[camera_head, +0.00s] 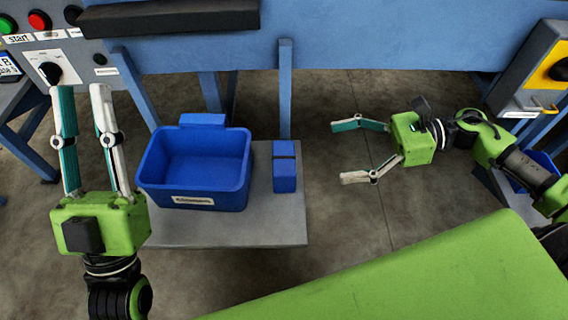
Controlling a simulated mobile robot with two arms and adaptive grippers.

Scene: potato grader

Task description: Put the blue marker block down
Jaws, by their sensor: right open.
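The blue marker block (284,167) stands upright on the grey table, just right of the blue bin. It has a dark band near its top. My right gripper (341,152) is open and empty, its fingers pointing left towards the block with a clear gap between them. My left gripper (81,89) points up at the left of the picture, left of the bin. Its two fingers are apart with nothing between them.
The blue bin (195,197) with a white label stands on the grey table (240,232) and looks empty. A blue machine frame (345,35) runs behind. A control panel with buttons (50,60) is at upper left. Bare floor lies right of the table.

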